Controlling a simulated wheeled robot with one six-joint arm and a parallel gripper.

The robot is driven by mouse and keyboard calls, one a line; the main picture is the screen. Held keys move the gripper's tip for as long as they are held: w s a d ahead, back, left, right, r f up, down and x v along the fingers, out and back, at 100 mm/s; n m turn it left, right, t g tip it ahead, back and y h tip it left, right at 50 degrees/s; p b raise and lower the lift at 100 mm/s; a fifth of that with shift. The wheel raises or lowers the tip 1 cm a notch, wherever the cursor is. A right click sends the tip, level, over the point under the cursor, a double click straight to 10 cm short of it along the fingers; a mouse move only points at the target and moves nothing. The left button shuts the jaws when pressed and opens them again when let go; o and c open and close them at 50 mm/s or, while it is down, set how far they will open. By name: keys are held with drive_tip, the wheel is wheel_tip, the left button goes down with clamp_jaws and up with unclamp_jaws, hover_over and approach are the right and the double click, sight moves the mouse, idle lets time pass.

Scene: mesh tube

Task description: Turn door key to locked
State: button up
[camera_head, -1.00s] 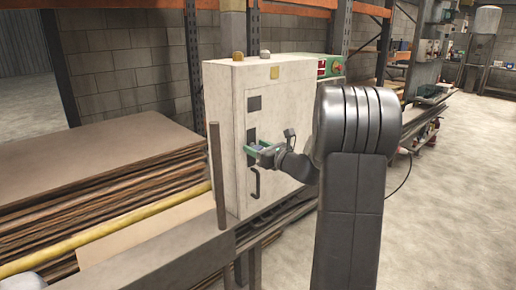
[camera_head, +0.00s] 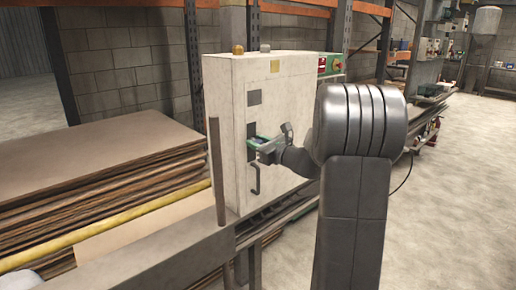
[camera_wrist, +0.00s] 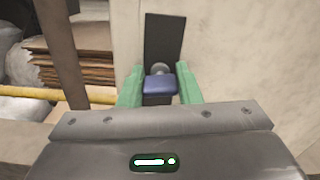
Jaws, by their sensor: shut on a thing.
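The door key shows in the wrist view as a blue key head (camera_wrist: 160,85) in front of a round grey lock (camera_wrist: 160,67) on a dark plate (camera_wrist: 164,38). My gripper (camera_wrist: 160,88) has its two green fingers on either side of the key head, shut on it. In the head view my gripper (camera_head: 258,143) is at the front of the pale cabinet (camera_head: 226,110), at the dark lock plate. The key is too small there to tell its angle. A black door handle (camera_head: 256,180) is below my gripper.
A brown upright post (camera_head: 217,170) stands just left of the cabinet. Stacked boards (camera_head: 110,165) and a yellow pipe (camera_head: 100,230) lie further left. A red and green box (camera_head: 331,64) is behind the cabinet. Open floor (camera_head: 465,200) is at the right.

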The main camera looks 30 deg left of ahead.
drive_tip(key=n+b, duration=0.1)
drive_tip(key=b, duration=0.1)
drive_tip(key=n+b, duration=0.1)
drive_tip(key=n, duration=0.1)
drive_tip(key=n+b, duration=0.1)
drive_tip(key=b, duration=0.1)
drive_tip(key=shift+f+n+b, duration=0.3)
drive_tip(key=n+b, duration=0.3)
drive_tip(key=b, duration=0.1)
drive_tip(key=shift+s+n, duration=0.1)
drive_tip(key=shift+n, duration=0.2)
drive_tip(key=n+b, duration=0.4)
drive_tip(key=b, duration=0.1)
drive_tip(key=shift+a, duration=0.1)
drive_tip(key=n+b, duration=0.3)
drive_tip(key=shift+r+n+b, duration=0.1)
drive_tip(key=shift+n+b, duration=0.25)
drive_tip(key=shift+n, duration=0.05)
drive_tip(key=o, duration=1)
